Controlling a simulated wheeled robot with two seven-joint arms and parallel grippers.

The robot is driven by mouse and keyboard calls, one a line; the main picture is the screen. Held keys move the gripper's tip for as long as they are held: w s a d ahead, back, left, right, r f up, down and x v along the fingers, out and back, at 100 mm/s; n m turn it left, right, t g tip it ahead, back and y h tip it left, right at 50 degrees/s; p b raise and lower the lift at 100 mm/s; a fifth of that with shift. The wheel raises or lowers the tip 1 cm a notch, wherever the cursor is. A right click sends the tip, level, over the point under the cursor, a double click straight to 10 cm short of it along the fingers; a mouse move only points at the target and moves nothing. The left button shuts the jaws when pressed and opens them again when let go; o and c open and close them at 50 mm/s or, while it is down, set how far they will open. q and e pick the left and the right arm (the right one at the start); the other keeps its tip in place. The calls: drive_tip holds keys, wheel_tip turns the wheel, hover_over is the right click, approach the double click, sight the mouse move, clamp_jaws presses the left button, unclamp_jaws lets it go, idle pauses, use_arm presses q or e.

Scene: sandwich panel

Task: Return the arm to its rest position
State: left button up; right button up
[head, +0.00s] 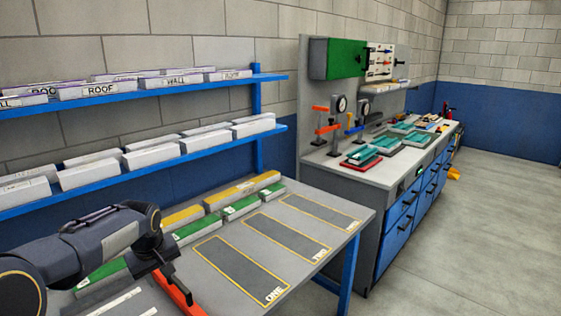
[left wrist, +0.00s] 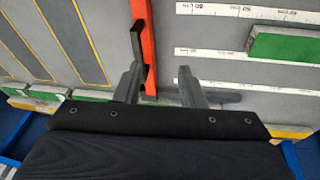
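My left arm comes in from the left in the head view, and its gripper (head: 160,262) hangs over the left part of the grey work table (head: 290,200). An orange-red bar (head: 180,292) with a dark handle lies below, and the bar (left wrist: 147,40) runs close beside the left-hand finger in the wrist view. I cannot tell whether they touch. My right gripper is in neither view.
Green-faced blocks (head: 200,230) and yellow-topped blocks (head: 245,188) line the table's back edge. Outlined zones (head: 240,270) on the table are empty. Blue shelves (head: 140,95) with labelled white bins stand behind. A workbench (head: 345,172) with tools stands to the right, beside open floor (head: 480,230).

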use_arm(q)
drive_tip(key=s+d+r+m+t+h, duration=0.1)
drive_tip(key=s+d+r+m+h, duration=0.1)
drive_tip(key=s, duration=0.7)
drive_tip(key=s+d+r+m+t+h, duration=0.1)
drive_tip(key=s+d+r+m, duration=0.15)
drive_tip(key=s, duration=0.75)
drive_tip(key=s+d+f+m, duration=0.1)
drive_tip(key=s+d+f, duration=0.1)
drive_tip(key=s, duration=0.4)
drive_tip(key=s+d+f+m+h, duration=0.1)
drive_tip(key=s+d+f, duration=0.1)
drive_tip(key=s+d, duration=0.2)
drive_tip(key=s, duration=0.3)
drive_tip(key=shift+t+h, duration=0.3)
drive_tip(key=shift+s+a, duration=0.1)
